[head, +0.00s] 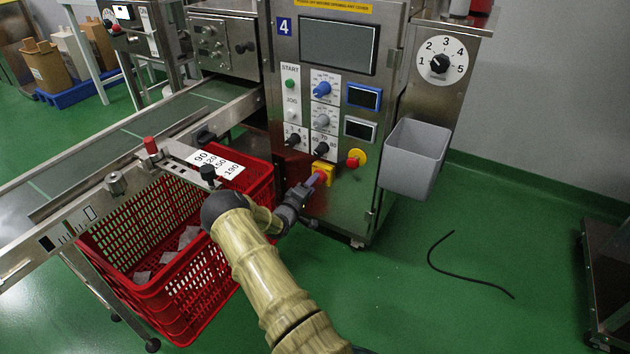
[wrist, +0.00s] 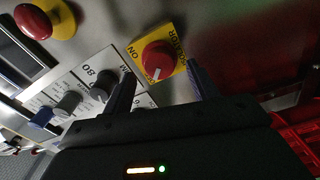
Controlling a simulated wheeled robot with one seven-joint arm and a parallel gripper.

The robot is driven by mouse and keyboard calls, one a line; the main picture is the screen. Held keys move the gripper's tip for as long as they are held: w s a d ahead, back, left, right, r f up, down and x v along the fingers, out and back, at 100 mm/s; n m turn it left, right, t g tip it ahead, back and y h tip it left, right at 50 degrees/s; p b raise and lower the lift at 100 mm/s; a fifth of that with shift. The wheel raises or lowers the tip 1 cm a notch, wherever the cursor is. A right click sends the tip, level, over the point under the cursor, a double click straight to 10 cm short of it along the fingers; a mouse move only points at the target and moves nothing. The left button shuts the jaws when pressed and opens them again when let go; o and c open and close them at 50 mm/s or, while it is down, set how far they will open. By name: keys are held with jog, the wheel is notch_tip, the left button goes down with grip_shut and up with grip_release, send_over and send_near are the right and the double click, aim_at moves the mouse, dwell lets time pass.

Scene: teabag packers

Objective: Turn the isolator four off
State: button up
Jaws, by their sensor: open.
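The isolator on the machine marked 4 is a red rotary knob (wrist: 158,58) on a yellow plate (wrist: 174,38), low on the steel front. In the head view the yellow plate (head: 329,168) shows partly behind my gripper (head: 312,181). In the wrist view my gripper (wrist: 161,70) is open, with one dark finger on each side of the knob. I cannot tell whether the fingers touch it. "ON" is readable at the plate's left in the wrist view. A pale mark shows on the knob's lower edge; its exact setting is unclear.
A red emergency button (head: 353,162) on yellow sits right of the isolator, with control knobs (head: 322,120) above. A grey bin (head: 414,158) hangs at the machine's right. A red crate (head: 185,315) stands under the conveyor (head: 118,150) at left. A black cable (head: 470,278) lies on the open green floor.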

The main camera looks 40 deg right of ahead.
jog(key=p+v, duration=0.4)
jog(key=v, duration=1)
jog(key=shift+a, duration=0.15)
